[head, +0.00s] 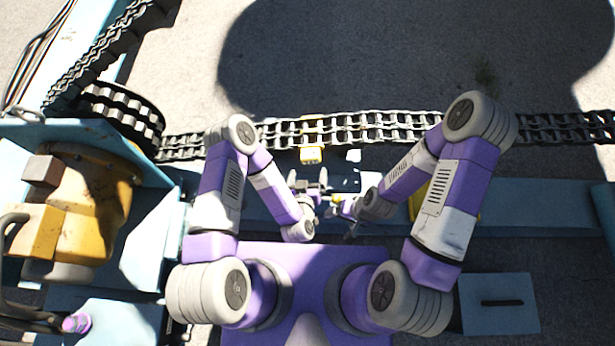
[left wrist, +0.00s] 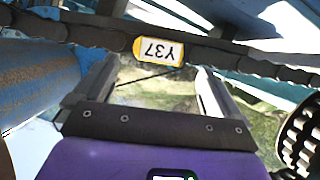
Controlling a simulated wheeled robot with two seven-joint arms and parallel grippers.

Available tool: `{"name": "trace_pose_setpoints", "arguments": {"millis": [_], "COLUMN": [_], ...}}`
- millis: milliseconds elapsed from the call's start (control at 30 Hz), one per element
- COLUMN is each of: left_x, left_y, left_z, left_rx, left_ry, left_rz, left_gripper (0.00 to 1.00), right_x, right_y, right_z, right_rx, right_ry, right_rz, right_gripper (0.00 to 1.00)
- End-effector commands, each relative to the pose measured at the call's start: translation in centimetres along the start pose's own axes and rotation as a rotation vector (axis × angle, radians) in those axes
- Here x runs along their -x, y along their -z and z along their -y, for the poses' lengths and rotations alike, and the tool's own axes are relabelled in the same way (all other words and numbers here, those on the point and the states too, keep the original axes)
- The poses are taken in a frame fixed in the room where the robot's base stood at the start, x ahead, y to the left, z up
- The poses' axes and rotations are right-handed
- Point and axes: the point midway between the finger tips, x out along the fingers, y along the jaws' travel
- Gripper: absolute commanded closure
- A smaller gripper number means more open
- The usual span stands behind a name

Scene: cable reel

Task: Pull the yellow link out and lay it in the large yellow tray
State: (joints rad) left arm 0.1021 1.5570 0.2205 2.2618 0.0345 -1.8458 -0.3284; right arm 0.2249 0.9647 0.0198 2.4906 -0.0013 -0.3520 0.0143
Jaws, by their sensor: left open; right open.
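The yellow link (head: 311,154) sits at the lower edge of the dark chain, past my grippers. In the left wrist view, the yellow-rimmed tag marked Y37 (left wrist: 159,50) lies on the dark chain, just beyond and between my fingertips. My left gripper (head: 308,180) is open and short of the link; its spread fingers also show in the left wrist view (left wrist: 157,70). My right gripper (head: 343,217) is open, lower and to the right. A yellow surface, probably the large yellow tray (head: 418,202), is mostly hidden behind my right arm.
The chain (head: 395,126) runs across the view from a toothed wheel (head: 122,112) at left. A small white piece (head: 353,155) is beside the link. Yellow machinery (head: 95,205) stands at left, and a blue beam (head: 530,207) runs at right. Open ground lies beyond the chain.

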Motion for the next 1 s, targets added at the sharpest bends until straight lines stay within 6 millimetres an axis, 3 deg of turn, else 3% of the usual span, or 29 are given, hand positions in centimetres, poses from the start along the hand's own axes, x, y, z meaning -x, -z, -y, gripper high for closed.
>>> {"name": "trace_pose_setpoints", "arguments": {"millis": [500, 900, 1000], "left_x": [-6.6, -7.4, -7.4], "left_y": [0.0, 0.2, 0.2], "left_z": [0.1, 0.0, 0.0], "left_rx": [-0.001, -0.001, -0.001], "left_ry": [0.004, 0.003, 0.003], "left_rz": [-0.011, -0.009, -0.009], "left_gripper": [0.02, 0.02, 0.16], "right_x": [-2.3, -2.5, -2.5], "right_y": [0.1, 0.1, 0.1], "right_z": [-0.9, -0.9, -0.9], "right_rx": [0.0, 0.0, 0.0], "right_ry": [0.0, 0.0, 0.0], "right_rz": [0.0, 0.0, 0.0], "right_gripper": [0.17, 0.17, 0.17]}}
